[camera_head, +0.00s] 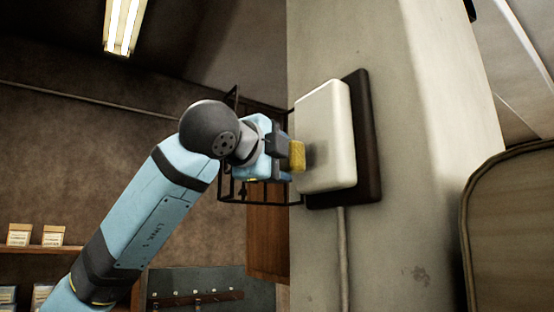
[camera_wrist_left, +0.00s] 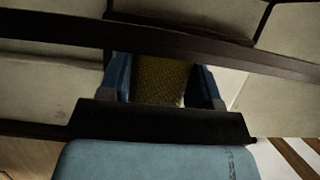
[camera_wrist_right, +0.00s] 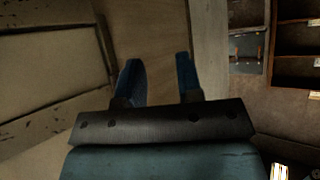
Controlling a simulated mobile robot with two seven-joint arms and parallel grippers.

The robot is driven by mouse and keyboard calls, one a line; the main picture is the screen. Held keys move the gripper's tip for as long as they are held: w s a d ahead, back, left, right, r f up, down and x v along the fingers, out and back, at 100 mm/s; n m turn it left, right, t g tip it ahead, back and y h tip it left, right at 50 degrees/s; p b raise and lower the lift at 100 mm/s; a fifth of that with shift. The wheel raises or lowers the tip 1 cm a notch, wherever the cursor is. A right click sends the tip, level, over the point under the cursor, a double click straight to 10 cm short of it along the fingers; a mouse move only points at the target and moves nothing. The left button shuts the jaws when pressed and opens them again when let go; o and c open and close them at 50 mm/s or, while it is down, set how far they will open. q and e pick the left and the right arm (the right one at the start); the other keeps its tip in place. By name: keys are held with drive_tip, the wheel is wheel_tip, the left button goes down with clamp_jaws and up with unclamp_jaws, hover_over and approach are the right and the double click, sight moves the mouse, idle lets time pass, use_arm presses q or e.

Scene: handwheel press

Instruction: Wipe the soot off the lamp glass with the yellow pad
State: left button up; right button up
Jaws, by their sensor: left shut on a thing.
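The lamp glass (camera_head: 331,115) is a pale rounded panel on a dark backplate (camera_head: 371,150), fixed to a pillar. In the left wrist view the pad (camera_wrist_left: 160,82) sits between both fingers. My right gripper (camera_wrist_right: 159,68) shows only in its wrist view, with fingers apart and nothing between them.
A dark wire cage (camera_head: 232,189) stands beside the lamp, behind my left gripper. A conduit (camera_head: 343,260) runs down the pillar below the lamp. A chair-like padded panel with a dark rim (camera_head: 510,235) is at the right. Shelves with small boxes (camera_head: 54,235) are at the far left.

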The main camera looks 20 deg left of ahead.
use_arm(q)
drive_tip(key=shift+w+d, duration=0.3)
drive_tip(key=shift+w+d, duration=0.2)
drive_tip(key=shift+w, duration=0.1)
drive_tip(key=shift+s+d+b, duration=0.1)
drive_tip(key=shift+b, duration=0.2)
